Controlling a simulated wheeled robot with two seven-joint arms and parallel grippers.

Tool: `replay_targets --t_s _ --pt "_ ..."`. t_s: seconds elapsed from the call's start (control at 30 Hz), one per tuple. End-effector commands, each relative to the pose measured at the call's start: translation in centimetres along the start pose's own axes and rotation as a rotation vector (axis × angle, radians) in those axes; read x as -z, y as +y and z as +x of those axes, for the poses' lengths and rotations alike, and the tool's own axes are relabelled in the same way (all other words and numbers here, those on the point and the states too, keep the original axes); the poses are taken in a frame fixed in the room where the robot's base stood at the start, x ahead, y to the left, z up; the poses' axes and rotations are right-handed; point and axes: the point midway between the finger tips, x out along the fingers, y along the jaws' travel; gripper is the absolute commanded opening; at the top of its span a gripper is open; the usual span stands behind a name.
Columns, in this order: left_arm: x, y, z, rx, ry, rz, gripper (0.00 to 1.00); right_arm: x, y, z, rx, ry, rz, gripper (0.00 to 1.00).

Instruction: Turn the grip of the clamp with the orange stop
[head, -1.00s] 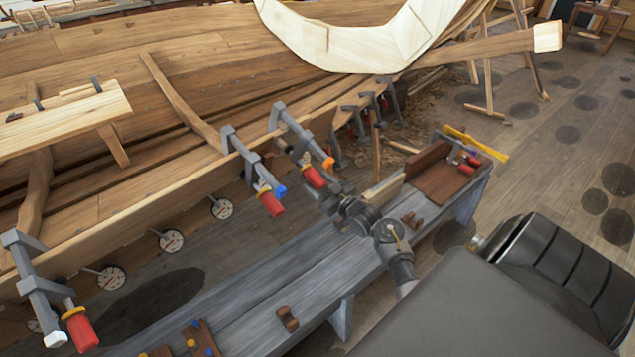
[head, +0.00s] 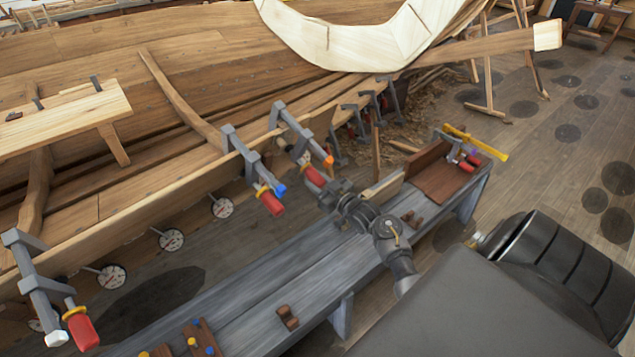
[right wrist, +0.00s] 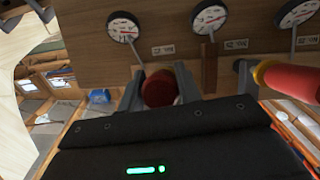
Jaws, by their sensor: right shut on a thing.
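The clamp with the orange stop (head: 329,161) hangs on the boat's plank edge in the upper middle of the head view. Its red grip (head: 312,176) points down and to the right. My right gripper (head: 322,189) is at the lower end of this grip. In the right wrist view, the round red grip (right wrist: 159,88) sits between the two grey fingers, and my right gripper (right wrist: 157,82) is shut on it. The finger contact is partly hidden in the head view. My left gripper is not in view.
A clamp with a blue stop (head: 280,190) hangs close by on the left, and one with a white stop (head: 56,338) at lower left. A grey bench (head: 255,285) with small wooden pieces lies below my arm. Dial gauges (head: 171,240) line the hull.

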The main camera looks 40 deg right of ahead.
Motion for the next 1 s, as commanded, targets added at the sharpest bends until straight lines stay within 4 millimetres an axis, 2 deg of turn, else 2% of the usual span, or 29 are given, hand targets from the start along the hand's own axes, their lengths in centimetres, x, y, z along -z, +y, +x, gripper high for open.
replay_targets --t_s 0.4,0.7,1.0 --pt "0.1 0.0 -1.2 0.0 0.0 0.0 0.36 0.1 -0.1 0.1 0.12 -0.002 0.259 0.11" --pt "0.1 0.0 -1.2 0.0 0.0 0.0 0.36 0.1 -0.2 0.0 0.219 0.0 0.481 0.11" --pt "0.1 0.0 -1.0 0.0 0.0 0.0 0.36 0.1 -0.3 0.0 0.285 0.001 0.628 0.11"
